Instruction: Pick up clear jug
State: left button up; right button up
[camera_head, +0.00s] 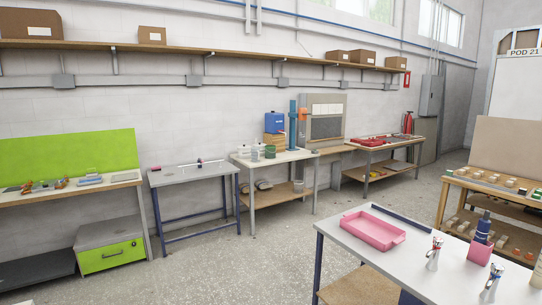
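I cannot make out a clear jug for certain in this view. Small containers, one of them green (270,151), stand on a white-topped bench (290,157) by the far wall, too small to tell apart. The nearer white table (375,243) at the lower right holds a pink tray (373,229), chrome tap-like fittings (434,253) and a pink holder (480,251) with a dark blue bottle (483,226). Neither of my grippers is in view.
A grey table (189,174) and a bench with a bright green back panel (68,161) stand along the wall at left. A bench with red items (378,140) is farther back. A wooden rack (500,187) stands at right. Open concrete floor (225,270) lies between.

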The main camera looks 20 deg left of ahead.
aim_at(255, 151)
jog(key=i+j+u, duration=0.3)
jog(key=i, duration=0.95)
jog(key=i+u, duration=0.3)
jog(key=i, duration=2.1)
jog(key=i+l, duration=0.1)
jog(key=i, duration=1.1)
jog(key=i+u, duration=0.1)
jog(key=i, duration=1.05)
